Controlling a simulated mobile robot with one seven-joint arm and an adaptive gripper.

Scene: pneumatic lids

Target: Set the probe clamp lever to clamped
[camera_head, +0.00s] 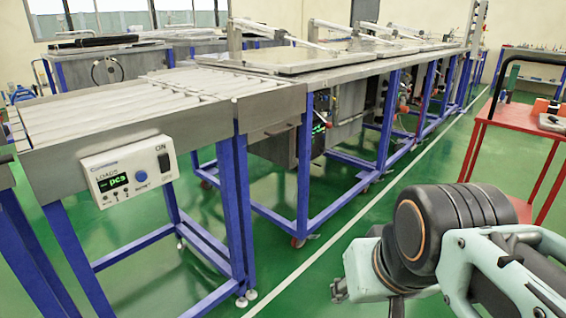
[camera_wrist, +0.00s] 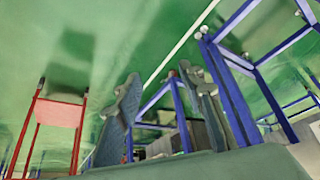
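I cannot pick out the probe clamp lever for certain in either view. Small red-tipped parts (camera_head: 403,108) show under the long workbench in the head view, too small to tell what they are. My gripper (camera_wrist: 161,77) shows in the wrist view as two grey fingers standing well apart. It is open, with nothing held between the fingers. Beyond them are green floor and blue table legs. In the head view my arm reaches in at the lower right, over the floor beside the bench; the gripper's fingers cannot be made out there.
A roller conveyor (camera_head: 130,105) with a control box (camera_head: 130,170), marked LOADS and ON, stands at the left. The long workbench (camera_head: 345,62) carries flat, lidded units. A red cart (camera_head: 530,133) stands at the right. The green floor (camera_head: 330,255) between is clear.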

